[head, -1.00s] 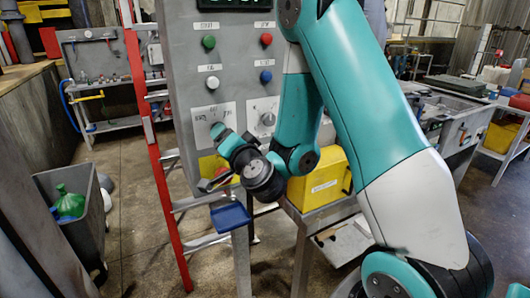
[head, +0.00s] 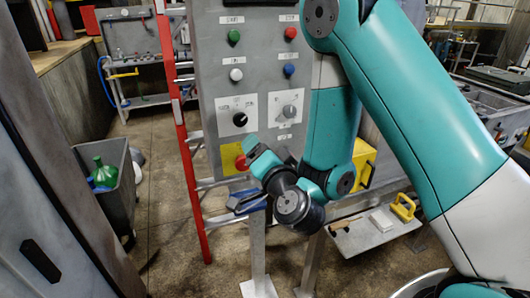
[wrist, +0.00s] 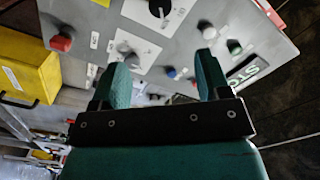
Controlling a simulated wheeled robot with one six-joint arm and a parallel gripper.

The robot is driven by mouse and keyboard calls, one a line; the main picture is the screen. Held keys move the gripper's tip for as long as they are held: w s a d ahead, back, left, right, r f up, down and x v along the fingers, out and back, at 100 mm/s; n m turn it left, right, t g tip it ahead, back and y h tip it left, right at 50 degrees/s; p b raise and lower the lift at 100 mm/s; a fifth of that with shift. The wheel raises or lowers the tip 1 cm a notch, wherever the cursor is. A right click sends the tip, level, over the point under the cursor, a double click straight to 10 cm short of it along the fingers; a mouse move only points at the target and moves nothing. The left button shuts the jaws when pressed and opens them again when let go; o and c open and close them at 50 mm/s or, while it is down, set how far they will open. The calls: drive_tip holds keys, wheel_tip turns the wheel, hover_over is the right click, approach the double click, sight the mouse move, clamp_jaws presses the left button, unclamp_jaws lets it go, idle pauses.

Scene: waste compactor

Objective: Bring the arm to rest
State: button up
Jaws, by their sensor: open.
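My teal arm (head: 415,90) reaches down in front of the grey control panel (head: 258,68) in the head view. My gripper (head: 254,152) is near the panel's lower part, just below the black left knob (head: 240,119). In the wrist view my gripper (wrist: 162,80) shows two teal fingers spread apart with nothing between them. The panel lies beyond the fingertips there, with a black knob (wrist: 159,8) at the top. The gripper appears clear of the knobs and buttons.
A red emergency button (head: 241,162) sits on a yellow plate low on the panel. A red ladder (head: 178,130) stands left of the panel. A grey bin (head: 118,190) with green bottles (head: 104,174) is further left. A yellow box (head: 363,163) stands behind my arm.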

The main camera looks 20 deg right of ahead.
drive_tip(key=s+a+n+g+y+b, duration=0.6)
drive_tip(key=s+a+n+g+y, duration=0.2)
drive_tip(key=a+n+g+y, duration=0.3)
drive_tip(key=s+d+f+n+g+h+b, duration=0.1)
drive_tip(key=s+d+n+g+h+b, duration=0.1)
drive_tip(key=s, duration=0.6)
drive_tip(key=s+d+f+n+g+h+b, duration=0.2)
drive_tip(key=s+d+n+g+h+b, duration=0.1)
drive_tip(key=s, duration=0.5)
drive_tip(key=shift+s+d+f+n+g+h, duration=0.25)
drive_tip(key=shift+d+n+g+h, duration=0.45)
drive_tip(key=shift+d+g, duration=0.35)
